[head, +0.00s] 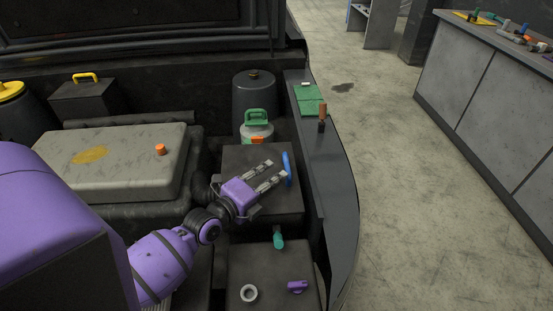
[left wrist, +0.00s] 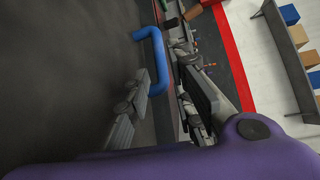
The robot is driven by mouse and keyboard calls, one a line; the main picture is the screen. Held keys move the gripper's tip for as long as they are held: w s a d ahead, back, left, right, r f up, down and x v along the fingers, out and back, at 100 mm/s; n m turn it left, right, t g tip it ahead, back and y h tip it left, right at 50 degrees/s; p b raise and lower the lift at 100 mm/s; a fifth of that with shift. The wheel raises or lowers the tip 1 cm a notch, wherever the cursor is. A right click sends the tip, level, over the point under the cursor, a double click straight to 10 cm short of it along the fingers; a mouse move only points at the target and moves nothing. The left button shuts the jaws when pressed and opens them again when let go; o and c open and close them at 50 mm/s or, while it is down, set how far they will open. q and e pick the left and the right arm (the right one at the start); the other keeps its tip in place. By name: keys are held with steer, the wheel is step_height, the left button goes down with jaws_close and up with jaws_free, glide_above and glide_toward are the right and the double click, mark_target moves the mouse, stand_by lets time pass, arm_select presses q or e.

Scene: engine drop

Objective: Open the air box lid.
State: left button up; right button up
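The air box lid is most likely the dark flat lid (head: 255,155) in the middle of the engine bay, with a blue bar handle (head: 287,170) at its right edge. It lies flat and looks closed. My left gripper (head: 277,171) is over the lid, its two fingers apart and pointing at the handle. In the left wrist view the blue handle (left wrist: 156,55) stands between or just ahead of the spread fingers (left wrist: 165,85). I cannot tell whether a finger touches it. My right gripper is not in view.
A grey engine cover (head: 120,155) with an orange cap lies left. A green-handled canister (head: 257,128) stands behind the lid. A nearer dark box (head: 265,285) carries a teal handle, a purple knob and a ring.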

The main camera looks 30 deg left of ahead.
mark_target(286, 162)
arm_select(q)
steer(key=shift+w+a, duration=0.2)
steer(key=w, duration=0.5)
steer(key=w+d+f, duration=0.1)
steer(key=w, duration=0.1)
steer(key=shift+w, duration=0.15)
jaws_close()
